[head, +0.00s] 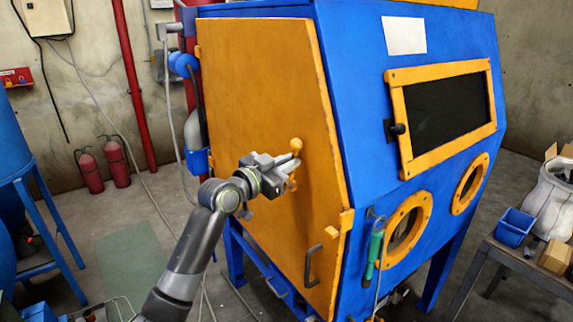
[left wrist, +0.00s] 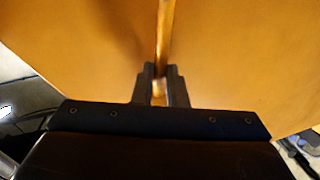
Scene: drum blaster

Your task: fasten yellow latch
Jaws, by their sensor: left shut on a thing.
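The yellow latch (head: 296,145) is on the side door (head: 250,90) of the blue cabinet, near the door's right edge. Its rounded upper end shows above my left gripper (head: 294,164), and a small part shows below. In the left wrist view the latch (left wrist: 164,35) is an upright yellow bar running down between the two dark fingers of my left gripper (left wrist: 160,78), which is shut on it. The fingers hide the middle of the latch. The door lies against the cabinet side, but I cannot tell whether it is latched. My right gripper is not in view.
The blue blasting cabinet (head: 355,90) fills the right half, with a window (head: 445,110) and round ports. A dark door handle (head: 312,265) sits below the latch. A green-handled tool (head: 375,250) hangs by the front edge. Floor at left (head: 130,250) is partly open.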

